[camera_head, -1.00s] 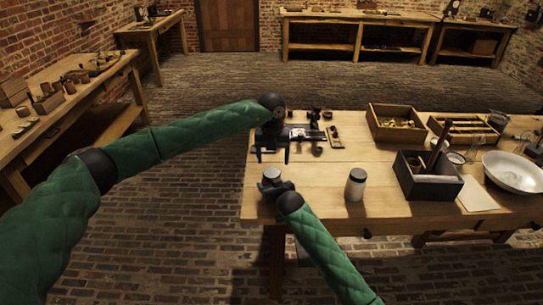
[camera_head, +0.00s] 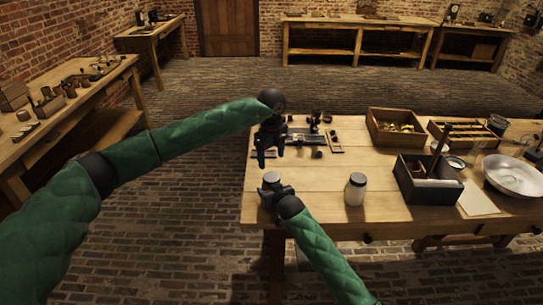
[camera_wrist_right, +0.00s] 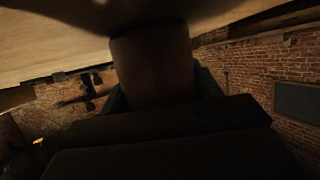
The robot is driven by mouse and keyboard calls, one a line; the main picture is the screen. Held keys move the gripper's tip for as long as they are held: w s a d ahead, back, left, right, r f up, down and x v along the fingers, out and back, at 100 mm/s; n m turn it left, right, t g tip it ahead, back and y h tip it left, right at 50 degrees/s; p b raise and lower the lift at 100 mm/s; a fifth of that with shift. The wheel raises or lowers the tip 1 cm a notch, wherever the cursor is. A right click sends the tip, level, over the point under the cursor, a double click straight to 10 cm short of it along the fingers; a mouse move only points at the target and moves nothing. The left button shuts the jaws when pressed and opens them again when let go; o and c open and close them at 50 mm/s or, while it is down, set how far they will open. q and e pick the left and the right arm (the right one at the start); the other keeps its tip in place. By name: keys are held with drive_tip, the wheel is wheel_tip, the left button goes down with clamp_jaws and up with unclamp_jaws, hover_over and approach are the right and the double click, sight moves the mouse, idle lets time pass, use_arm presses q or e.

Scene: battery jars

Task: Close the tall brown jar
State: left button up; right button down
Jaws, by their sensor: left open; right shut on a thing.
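The tall brown jar (camera_wrist_right: 155,65) shows in the right wrist view as a dark brown cylinder between my right fingers. In the head view its pale round top (camera_head: 272,177) shows at the table's near left corner; I cannot tell whether that is a lid or the mouth. My right gripper (camera_head: 274,194) is shut on the jar and hides most of its body. My left gripper (camera_head: 269,158) is open, pointing down just beyond the jar's top in the picture. No held thing shows in it.
A pale jar with a grey top (camera_head: 356,189) stands to the right on the table (camera_head: 315,205). A dark divided box (camera_head: 428,185), a wooden tray (camera_head: 380,137) and a white bowl (camera_head: 515,177) stand farther right. Small parts lie behind my left gripper.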

sight(272, 177)
use_arm(q)
drive_tip(key=shift+f, duration=0.1)
drive_tip(key=shift+f, duration=3.95)
drive_tip(key=c, duration=1)
drive_tip(key=m, duration=0.5)
drive_tip(key=shift+m, duration=0.4)
drive_tip(key=m, duration=0.4)
drive_tip(key=o, duration=1.1)
drive_tip(key=shift+c, duration=0.2)
